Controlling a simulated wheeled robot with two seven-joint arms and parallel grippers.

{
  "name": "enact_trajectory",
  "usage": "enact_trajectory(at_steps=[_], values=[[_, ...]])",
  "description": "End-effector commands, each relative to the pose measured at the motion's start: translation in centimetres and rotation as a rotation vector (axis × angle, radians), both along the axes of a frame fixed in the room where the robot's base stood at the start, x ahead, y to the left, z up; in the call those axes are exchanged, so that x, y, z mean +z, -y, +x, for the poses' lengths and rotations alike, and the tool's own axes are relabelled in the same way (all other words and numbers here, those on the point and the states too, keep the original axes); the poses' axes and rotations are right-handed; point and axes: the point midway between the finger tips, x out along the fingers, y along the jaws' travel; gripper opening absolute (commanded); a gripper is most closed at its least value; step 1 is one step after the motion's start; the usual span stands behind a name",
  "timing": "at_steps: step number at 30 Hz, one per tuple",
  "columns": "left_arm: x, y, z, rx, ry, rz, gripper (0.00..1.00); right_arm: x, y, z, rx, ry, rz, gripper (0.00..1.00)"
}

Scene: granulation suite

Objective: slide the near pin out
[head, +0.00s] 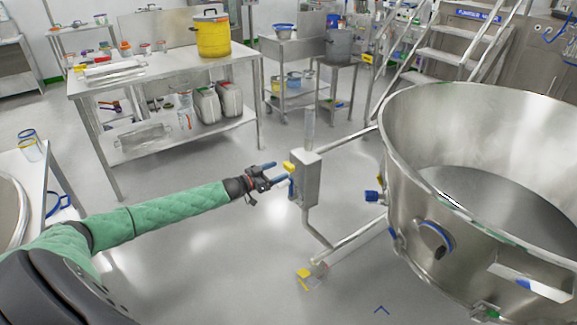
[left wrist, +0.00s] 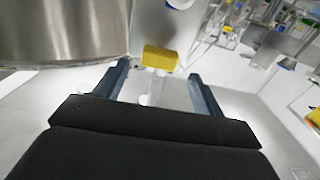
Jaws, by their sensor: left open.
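The near pin is not clearly told apart from the small fittings here. A steel box on an upright post (head: 308,180) stands beside the big steel bowl (head: 385,140). A yellow block (head: 288,167) sticks out of the box's left side, with a small blue part (head: 292,188) below it. My left gripper (head: 276,173) is open beside the box, its fingers pointing at it. In the left wrist view the yellow block (left wrist: 160,57) shows ahead, between the two fingertips (left wrist: 158,72); I see no contact. My right gripper is not in view.
A blue knob (head: 372,196) sits between the post and the bowl. A yellow-marked foot (head: 305,279) stands on the floor below. A steel table (head: 150,78) with a yellow bucket (head: 213,34) is behind. Steps (head: 440,55) rise at the back right. The floor under my arm is clear.

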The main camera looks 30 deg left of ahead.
Motion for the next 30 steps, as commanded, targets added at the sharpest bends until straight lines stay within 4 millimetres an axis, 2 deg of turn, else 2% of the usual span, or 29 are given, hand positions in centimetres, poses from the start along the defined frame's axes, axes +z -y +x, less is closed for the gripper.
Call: enact_trajectory(at_steps=[4,15,30], values=[[0.2,0.7,1.5,0.0,0.001,0.001,0.69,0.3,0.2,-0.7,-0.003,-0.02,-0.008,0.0],[0.0,2.0,4.7,0.0,0.0,0.001,0.69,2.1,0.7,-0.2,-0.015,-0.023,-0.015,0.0],[-0.1,2.3,5.5,0.0,-0.001,0.002,0.69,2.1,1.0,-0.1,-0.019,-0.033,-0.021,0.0]])
